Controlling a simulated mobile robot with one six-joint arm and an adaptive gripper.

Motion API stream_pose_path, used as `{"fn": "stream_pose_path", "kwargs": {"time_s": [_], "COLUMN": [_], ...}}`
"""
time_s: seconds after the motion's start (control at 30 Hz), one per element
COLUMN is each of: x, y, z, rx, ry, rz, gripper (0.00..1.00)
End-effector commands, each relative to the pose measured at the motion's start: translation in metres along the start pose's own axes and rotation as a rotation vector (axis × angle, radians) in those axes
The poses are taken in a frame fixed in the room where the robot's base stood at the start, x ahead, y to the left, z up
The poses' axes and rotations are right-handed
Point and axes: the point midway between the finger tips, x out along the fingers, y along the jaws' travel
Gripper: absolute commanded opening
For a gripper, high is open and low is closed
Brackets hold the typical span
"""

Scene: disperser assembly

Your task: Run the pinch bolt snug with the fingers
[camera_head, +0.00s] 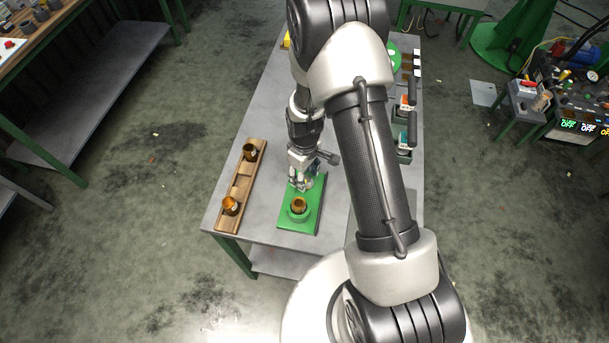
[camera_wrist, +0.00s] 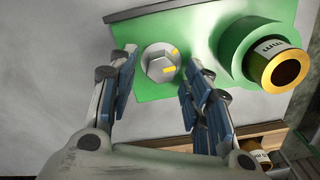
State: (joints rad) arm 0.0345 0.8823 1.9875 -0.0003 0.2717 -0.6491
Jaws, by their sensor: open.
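The pinch bolt (camera_wrist: 160,63) shows in the wrist view as a pale hex head with yellow marks, on the green base plate (camera_wrist: 190,30). My gripper (camera_wrist: 159,60) is open, with one blue-padded finger on each side of the bolt head in the picture. Small gaps show between the head and both fingers. Beside the bolt, a green round clamp (camera_wrist: 233,50) surrounds a brass-coloured cylinder (camera_wrist: 282,68) with a dark bore. In the head view my gripper (camera_head: 303,180) points down over the green plate, just behind the clamp (camera_head: 299,213); the bolt is hidden there.
A wooden rack (camera_head: 240,188) with two brass-coloured cylinders (camera_head: 250,150) (camera_head: 231,205) lies left of the plate on the grey table (camera_head: 262,115). Grey and green devices (camera_head: 404,130) stand at the table's right side. Bare table lies between rack and plate.

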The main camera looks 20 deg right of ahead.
Motion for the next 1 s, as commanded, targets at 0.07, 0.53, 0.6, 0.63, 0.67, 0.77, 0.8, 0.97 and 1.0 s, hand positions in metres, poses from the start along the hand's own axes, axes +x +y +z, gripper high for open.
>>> {"fn": "stream_pose_path", "kwargs": {"time_s": [0.07, 0.53, 0.6, 0.63, 0.67, 0.77, 0.8, 0.97, 1.0], "x": [0.0023, 0.0022, 0.0022, 0.0023, 0.0022, 0.0022, 0.0022, 0.0022, 0.0022], "y": [0.0001, 0.0000, 0.0000, 0.0000, 0.0000, 0.0000, 0.0000, 0.0000, 0.0000], "z": [-0.0001, 0.0000, 0.0000, 0.0000, 0.0000, 0.0000, 0.0000, 0.0000, 0.0000], "rx": [0.000, 0.000, 0.000, 0.000, 0.000, 0.000, 0.000, 0.000, 0.001], "ry": [0.000, 0.000, 0.000, 0.000, 0.000, 0.000, 0.000, 0.000, 0.000], "rz": [0.000, 0.000, 0.000, 0.000, 0.000, 0.000, 0.000, 0.000, 0.000], "gripper": [0.45, 0.30, 0.25, 0.23, 0.21, 0.14, 0.12, 0.01, 0.01]}}
